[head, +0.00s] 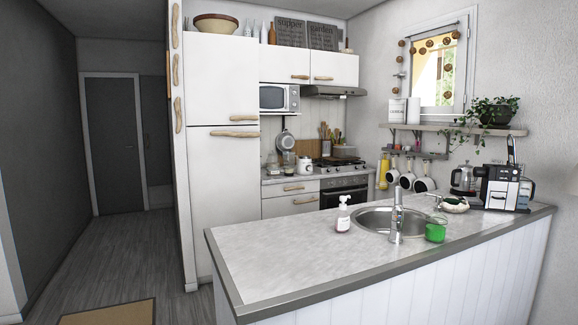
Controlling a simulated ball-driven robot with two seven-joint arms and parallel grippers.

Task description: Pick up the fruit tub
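No container here is clearly recognisable as the fruit tub. A small white dish (454,204) with dark and green contents sits on the counter right of the sink; its contents are too small to tell. A green cup-like container (435,230) stands at the sink's front right edge, beside the tap. A white jar (304,165) stands on the far worktop left of the stove. A wide tan bowl (216,23) sits on top of the fridge. Neither of my grippers is in view.
The near counter (285,245) is mostly clear on its left. A soap bottle (343,214), sink (378,220), tall tap (396,215) and coffee machine (502,188) stand along it. The floor (125,255) left of the counter is open, with a mat (110,314).

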